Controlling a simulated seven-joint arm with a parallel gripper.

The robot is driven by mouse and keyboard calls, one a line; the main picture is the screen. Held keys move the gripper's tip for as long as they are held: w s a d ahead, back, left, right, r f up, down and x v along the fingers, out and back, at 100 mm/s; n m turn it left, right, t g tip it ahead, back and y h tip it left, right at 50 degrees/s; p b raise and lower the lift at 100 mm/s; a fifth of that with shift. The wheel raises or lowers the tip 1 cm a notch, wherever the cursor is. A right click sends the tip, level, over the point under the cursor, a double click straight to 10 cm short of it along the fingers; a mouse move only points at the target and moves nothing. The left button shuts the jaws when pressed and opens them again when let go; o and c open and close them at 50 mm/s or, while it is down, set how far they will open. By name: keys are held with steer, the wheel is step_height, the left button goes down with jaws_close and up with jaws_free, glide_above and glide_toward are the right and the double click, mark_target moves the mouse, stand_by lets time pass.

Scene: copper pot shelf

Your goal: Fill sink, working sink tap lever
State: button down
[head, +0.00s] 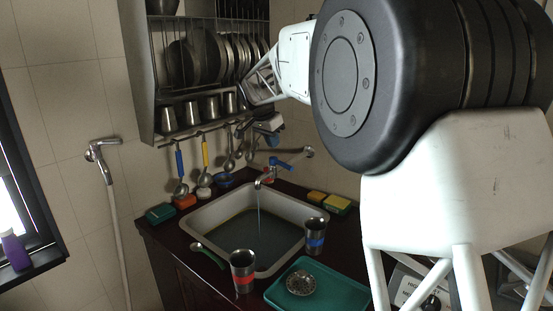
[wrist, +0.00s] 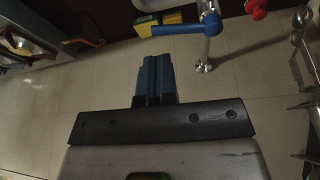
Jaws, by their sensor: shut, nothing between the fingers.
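The sink (head: 200,215) is a pale basin set in a dark red counter. Its tap (head: 266,180) has a blue lever (head: 280,163) and a red part (head: 268,177). A thin stream of water (head: 258,201) falls from the spout, and dark water (head: 245,232) stands in the basin. In the wrist view, the blue lever (wrist: 178,29) and a red knob (wrist: 256,8) show at the top. My gripper (wrist: 152,62) is shut and empty, with the lever beyond its fingertips and a visible gap between. In the head view my gripper (head: 271,139) hangs above the tap.
Two metal cups with red (head: 243,271) and blue (head: 315,235) bands stand by the sink, with a green tray (head: 335,285) in front. Sponges (head: 337,204) lie at right. Utensils hang below the pot shelf (head: 200,128). My arm hides the right side.

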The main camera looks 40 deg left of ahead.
mark_target(284, 166)
steer(key=s+a+f+m+t+h, duration=0.1)
steer(key=s+a+f+t, duration=0.3)
steer(key=s+f+t, duration=0.5)
steer(key=shift+t+h, duration=0.7)
steer(key=shift+t, duration=0.5)
steer(key=shift+d, duration=0.1)
steer(key=x, duration=1.4)
steer(key=shift+r, duration=0.1)
steer(key=shift+w, duration=0.1)
